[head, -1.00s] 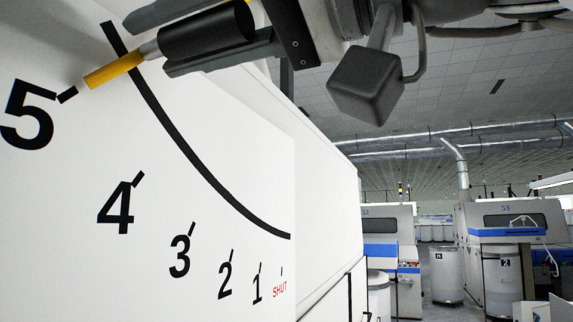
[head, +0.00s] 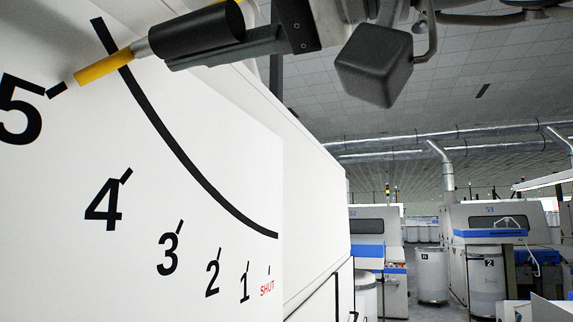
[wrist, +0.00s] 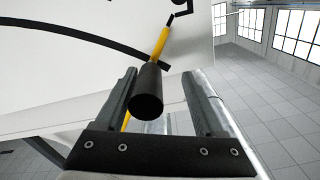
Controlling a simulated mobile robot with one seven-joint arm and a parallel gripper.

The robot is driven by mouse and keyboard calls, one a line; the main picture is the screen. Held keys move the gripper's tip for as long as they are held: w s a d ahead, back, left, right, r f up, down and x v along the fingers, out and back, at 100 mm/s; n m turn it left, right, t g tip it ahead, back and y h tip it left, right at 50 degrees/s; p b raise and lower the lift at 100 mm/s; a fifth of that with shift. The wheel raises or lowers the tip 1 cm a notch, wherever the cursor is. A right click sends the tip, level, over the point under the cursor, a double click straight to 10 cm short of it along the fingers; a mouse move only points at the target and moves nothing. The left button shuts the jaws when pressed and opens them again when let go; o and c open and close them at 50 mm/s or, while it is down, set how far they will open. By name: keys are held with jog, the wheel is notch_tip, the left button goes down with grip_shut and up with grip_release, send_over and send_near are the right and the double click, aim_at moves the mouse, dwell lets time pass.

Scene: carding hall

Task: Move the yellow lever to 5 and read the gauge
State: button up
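The yellow lever (head: 103,68) has a yellow pointer and a black grip (head: 195,32). In the head view its tip points at the tick beside the 5 (head: 20,110) on the white panel's scale. The lever also shows in the wrist view (wrist: 163,42), its tip near a black tick. My gripper (wrist: 161,76) is open, with its fingers on either side of the black grip. The left finger is close to the grip; a clear gap lies on the right. In the head view one finger lies just below the grip. I cannot make out a gauge dial.
The white panel (head: 215,150) carries a black arc and the marks 4, 3, 2, 1 and SHUT. Beyond it on the right stand white and blue machines (head: 495,222) and pale cans (head: 432,275). A tiled floor (wrist: 268,100) and windows show in the wrist view.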

jog(key=b+v, duration=0.2)
jog(key=v, duration=1.4)
jog(key=shift+d, duration=0.2)
